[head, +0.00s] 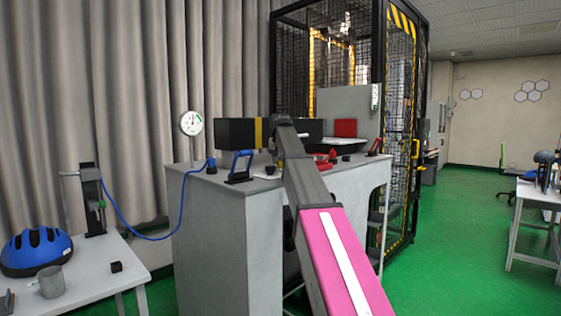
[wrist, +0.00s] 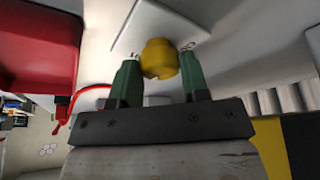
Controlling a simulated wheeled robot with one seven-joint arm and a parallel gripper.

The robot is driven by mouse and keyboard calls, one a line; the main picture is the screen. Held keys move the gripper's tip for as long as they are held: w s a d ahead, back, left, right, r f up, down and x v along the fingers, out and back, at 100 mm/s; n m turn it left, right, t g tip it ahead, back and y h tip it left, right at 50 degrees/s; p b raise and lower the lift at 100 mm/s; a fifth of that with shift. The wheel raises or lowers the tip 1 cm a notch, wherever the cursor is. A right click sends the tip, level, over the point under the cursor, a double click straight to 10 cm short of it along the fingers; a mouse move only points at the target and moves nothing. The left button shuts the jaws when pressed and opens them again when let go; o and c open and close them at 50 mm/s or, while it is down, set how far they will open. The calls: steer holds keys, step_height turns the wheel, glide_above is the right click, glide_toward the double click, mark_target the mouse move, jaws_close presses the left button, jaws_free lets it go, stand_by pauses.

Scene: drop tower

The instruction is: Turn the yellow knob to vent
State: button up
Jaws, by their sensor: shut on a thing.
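The yellow knob (wrist: 158,52) shows in the wrist view, on a white plate (wrist: 135,25). My gripper (wrist: 159,63) has its two green fingers on either side of the knob and is shut on it. Small dark marks show on the plate by the right fingertip, too small to read. In the head view my arm reaches over the grey bench and hides the knob and the fingers. I cannot tell the knob's setting.
The grey bench (head: 212,225) carries a black box with a yellow band (head: 236,133), a blue-handled clamp (head: 240,168) and a round gauge (head: 191,123). A mesh cage (head: 398,130) stands behind.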

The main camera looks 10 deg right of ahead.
steer(key=o, duration=0.9)
steer(key=v, duration=1)
steer(key=shift+s+r, duration=0.2)
steer(key=shift+r, duration=0.2)
steer(key=shift+s, duration=0.1)
